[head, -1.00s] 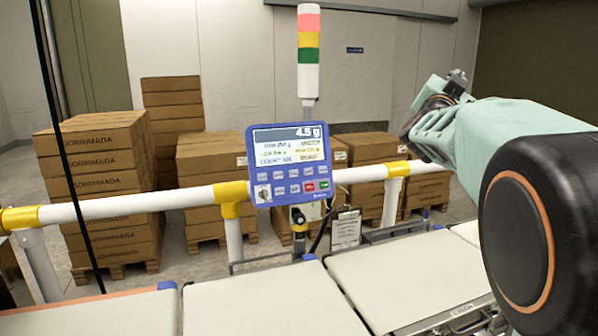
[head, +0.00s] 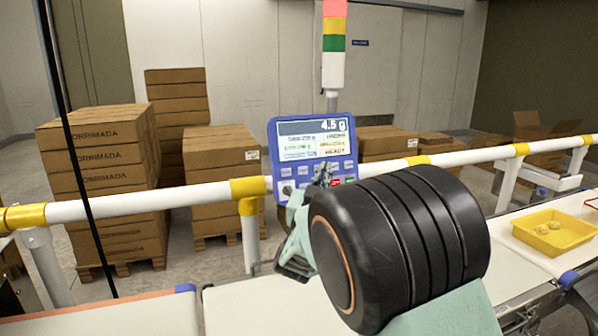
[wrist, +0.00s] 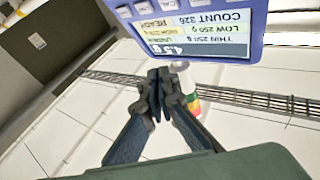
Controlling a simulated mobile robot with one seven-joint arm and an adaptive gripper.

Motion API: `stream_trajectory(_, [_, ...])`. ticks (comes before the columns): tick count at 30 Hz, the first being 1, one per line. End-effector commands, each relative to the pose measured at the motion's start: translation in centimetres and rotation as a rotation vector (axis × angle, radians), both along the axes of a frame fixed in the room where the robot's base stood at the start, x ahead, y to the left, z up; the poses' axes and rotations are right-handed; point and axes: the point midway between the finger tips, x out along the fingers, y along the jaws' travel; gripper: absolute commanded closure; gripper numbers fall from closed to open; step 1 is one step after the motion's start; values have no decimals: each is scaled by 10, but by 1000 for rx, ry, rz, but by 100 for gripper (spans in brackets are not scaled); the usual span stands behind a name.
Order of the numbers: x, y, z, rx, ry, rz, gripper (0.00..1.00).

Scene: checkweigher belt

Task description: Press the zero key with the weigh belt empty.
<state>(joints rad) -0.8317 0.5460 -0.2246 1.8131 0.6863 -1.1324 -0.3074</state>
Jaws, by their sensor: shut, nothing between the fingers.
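The blue weigher panel (head: 312,129) is mounted at the guard rail, and its screen reads 4.5 g. In the wrist view the panel (wrist: 250,71) appears upside down at the top, with a few keys at its upper left edge. My gripper (head: 324,174) is in front of the lower part of the panel and hides some keys. The key labels are too small to read, so I cannot tell which is the zero key. In the wrist view my gripper (wrist: 158,76) has its fingertips together and empty. The white belt (head: 240,300) below is partly hidden by my arm; its visible part is bare.
A yellow tray (head: 575,240) with small round items stands on the belt at the right. A white and yellow guard rail (head: 130,206) runs across the view. A signal tower (head: 333,68) rises behind the panel. Stacked cartons (head: 95,180) stand beyond the rail.

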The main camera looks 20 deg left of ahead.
Motion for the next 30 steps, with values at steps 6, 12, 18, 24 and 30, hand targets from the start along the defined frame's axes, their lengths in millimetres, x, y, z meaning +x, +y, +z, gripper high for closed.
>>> stream_trajectory(6, [-8,12,-12,-19,0,15,100])
stream_trajectory(12, [-8,12,-11,-19,0,16,100])
stream_trajectory(18, [-5,14,-12,-19,1,16,100])
stream_trajectory(24, [12,26,-17,-20,0,15,100])
stream_trajectory(30, [34,43,-25,-19,0,15,100])
